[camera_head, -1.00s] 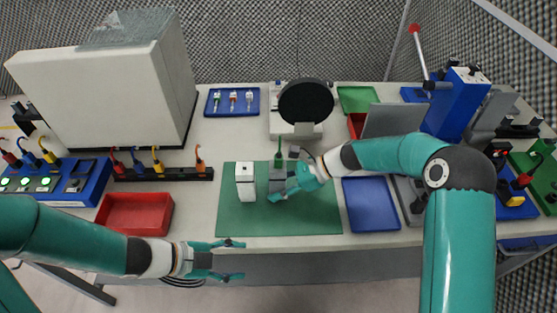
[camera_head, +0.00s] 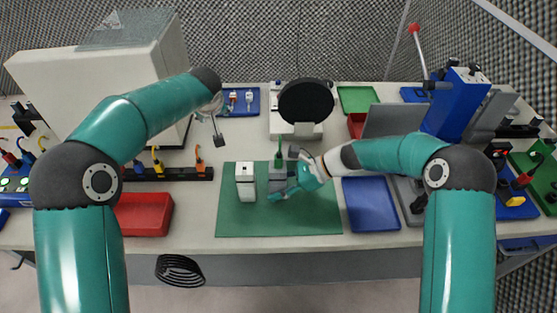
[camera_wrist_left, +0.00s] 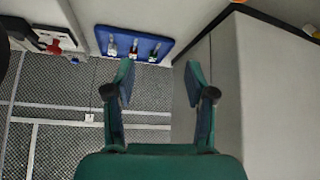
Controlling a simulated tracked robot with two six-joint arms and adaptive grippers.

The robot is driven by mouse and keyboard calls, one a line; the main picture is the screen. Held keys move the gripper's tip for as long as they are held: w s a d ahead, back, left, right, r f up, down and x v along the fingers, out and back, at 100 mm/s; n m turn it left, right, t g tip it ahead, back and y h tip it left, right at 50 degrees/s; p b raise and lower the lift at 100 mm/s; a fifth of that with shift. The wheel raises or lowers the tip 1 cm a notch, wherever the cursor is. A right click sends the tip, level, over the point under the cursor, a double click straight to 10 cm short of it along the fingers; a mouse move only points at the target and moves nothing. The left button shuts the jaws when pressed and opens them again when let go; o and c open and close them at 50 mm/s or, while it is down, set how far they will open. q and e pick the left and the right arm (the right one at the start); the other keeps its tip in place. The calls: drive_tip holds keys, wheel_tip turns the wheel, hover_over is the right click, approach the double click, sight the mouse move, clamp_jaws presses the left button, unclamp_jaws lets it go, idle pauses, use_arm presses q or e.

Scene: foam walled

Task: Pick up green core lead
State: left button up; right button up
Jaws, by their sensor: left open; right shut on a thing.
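The lead with the green core (camera_wrist_left: 153,52) lies in the blue tray (camera_wrist_left: 165,42), at the right of three small leads in the left wrist view. In the head view my left arm hides it. My left gripper (camera_wrist_left: 160,75) is open and empty, with its fingers pointing towards the tray and apart from the lead. My right gripper (camera_head: 280,192) is shut on a grey block (camera_head: 277,184) with a green upright part, on the green mat (camera_head: 300,222).
A white block (camera_head: 246,182) stands on the mat. A black rack (camera_head: 180,174) with coloured plugs and a red tray (camera_head: 144,214) are left of it. A large pale cabinet (camera_head: 55,75) stands close to my left arm. A round black disc (camera_head: 305,101) is right of the blue tray.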

use_arm(q)
drive_tip(key=s+d+r+n+g, duration=0.1)
drive_tip(key=d+r+n, duration=0.2)
drive_tip(key=d+n, duration=0.15)
wheel_tip(320, 180, up, 7)
drive_tip(key=n+g+h, duration=0.2)
drive_tip(key=n+g, duration=0.4)
drive_tip(key=n, duration=0.7)
hover_over(280, 156)
drive_tip(key=shift+m, duration=0.25)
drive_tip(key=shift+w+a+f, duration=0.1)
drive_tip(key=shift+a+f, duration=0.1)
drive_tip(key=shift+f, duration=1.1)
drive_tip(key=shift+w+a+f, duration=0.1)
drive_tip(key=shift+a+f, duration=0.05)
drive_tip(key=shift+f, duration=1.1)
drive_tip(key=shift+d+f, duration=0.15)
drive_tip(key=shift+f, duration=1.5)
drive_tip(key=shift+d+f, duration=0.15)
drive_tip(key=shift+f, duration=1.45)
clamp_jaws()
